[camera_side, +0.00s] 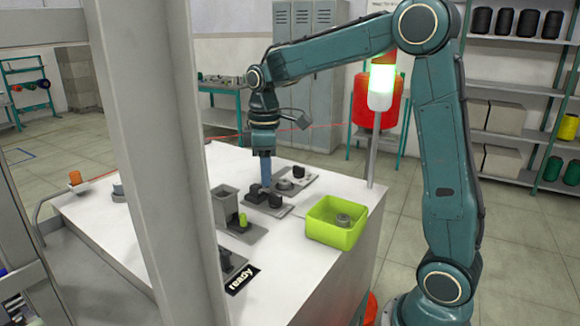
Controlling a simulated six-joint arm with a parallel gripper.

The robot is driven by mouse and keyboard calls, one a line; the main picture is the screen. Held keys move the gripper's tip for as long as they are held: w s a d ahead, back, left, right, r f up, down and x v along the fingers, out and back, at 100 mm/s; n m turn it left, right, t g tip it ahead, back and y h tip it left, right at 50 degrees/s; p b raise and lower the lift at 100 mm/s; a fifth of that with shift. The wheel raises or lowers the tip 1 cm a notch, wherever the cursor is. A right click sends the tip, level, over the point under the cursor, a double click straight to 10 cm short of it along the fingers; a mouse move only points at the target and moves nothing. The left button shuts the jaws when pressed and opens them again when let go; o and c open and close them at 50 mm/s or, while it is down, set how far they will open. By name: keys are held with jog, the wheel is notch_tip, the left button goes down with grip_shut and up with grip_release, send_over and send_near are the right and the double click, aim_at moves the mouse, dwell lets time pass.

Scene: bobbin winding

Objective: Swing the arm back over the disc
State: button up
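My gripper (266,178) points down over the white table, above a plate with black parts (266,197). Its fingers look like one narrow blue-grey shape, so I cannot tell whether they are open or hold anything. A small grey disc-like part (284,185) sits on another plate just right of the gripper. Another grey round part (343,219) lies in the lime-green bin (338,235) at the table's right side. I cannot tell which of these is the task's disc.
A grey box-shaped holder (225,207) stands left of the gripper, with a small lime-green part (242,220) beside it. A thin post carries a lit green lamp (382,85) near the table's back right corner. A large grey column (160,150) hides part of the table. A "ready" sign (243,280) lies at the front.

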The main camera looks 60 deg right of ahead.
jog(key=c, duration=0.6)
jog(key=shift+o, duration=0.2)
jog(key=shift+d, duration=0.1)
jog(key=shift+s+d, duration=0.45)
jog(key=shift+s, duration=0.2)
jog(key=shift+s+d, duration=0.35)
jog(key=shift+d, duration=0.15)
jog(key=o, duration=0.6)
